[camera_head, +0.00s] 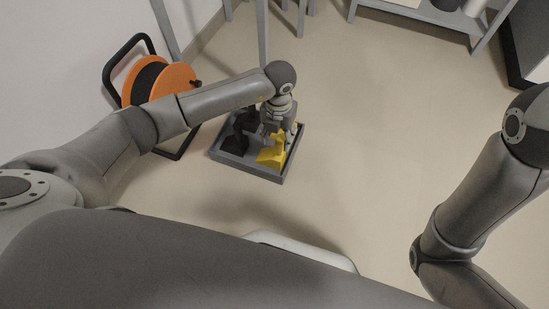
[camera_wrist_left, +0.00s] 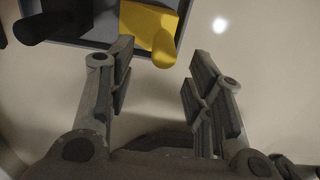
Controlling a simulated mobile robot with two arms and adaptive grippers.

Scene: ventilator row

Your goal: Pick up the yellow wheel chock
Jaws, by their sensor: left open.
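The yellow wheel chock (camera_head: 271,154) lies in a grey tray (camera_head: 245,170) on the floor, partly hidden by my left gripper in the head view. In the left wrist view the yellow chock (camera_wrist_left: 150,30) is at the top, ahead of the fingertips and toward the left finger. My left gripper (camera_wrist_left: 157,75) is open, with nothing between its fingers. In the head view my left gripper (camera_head: 277,125) is above the tray. My right arm shows at the right, but its gripper is out of view.
A black chock (camera_head: 234,138) lies in the tray left of the yellow one and also shows in the left wrist view (camera_wrist_left: 60,18). An orange cable reel (camera_head: 172,80) with a black frame stands left of the tray. The floor to the right is clear.

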